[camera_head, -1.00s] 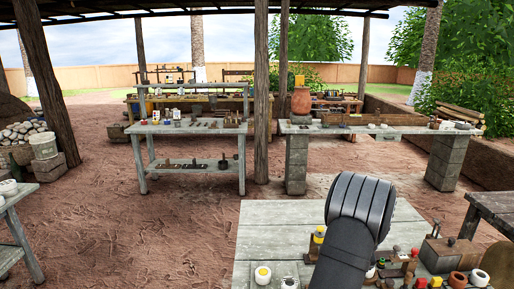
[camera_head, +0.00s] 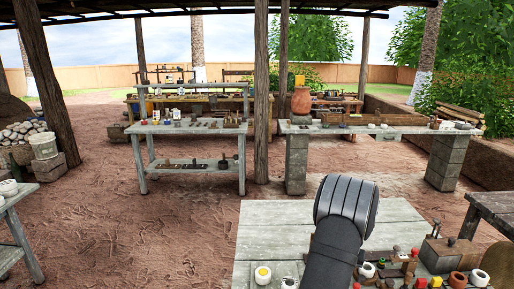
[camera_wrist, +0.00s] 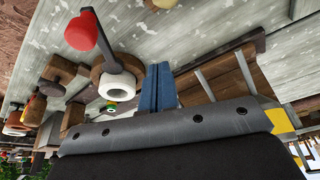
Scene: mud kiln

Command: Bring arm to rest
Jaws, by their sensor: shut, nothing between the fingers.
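My arm rises over the near grey plank table (camera_head: 270,215) in the head view, its dark ribbed joint (camera_head: 347,205) in front of the table's middle. My gripper is hidden there behind or below the arm. In the wrist view my gripper (camera_wrist: 158,70) shows as two blue fingers pressed together, with nothing between them. The fingertips are close beside a white ring (camera_wrist: 116,84) and a red-knobbed lever (camera_wrist: 84,31) on a round wooden base. I cannot tell whether they touch anything.
The table's back left is bare. More benches stand farther back, apart from this table.

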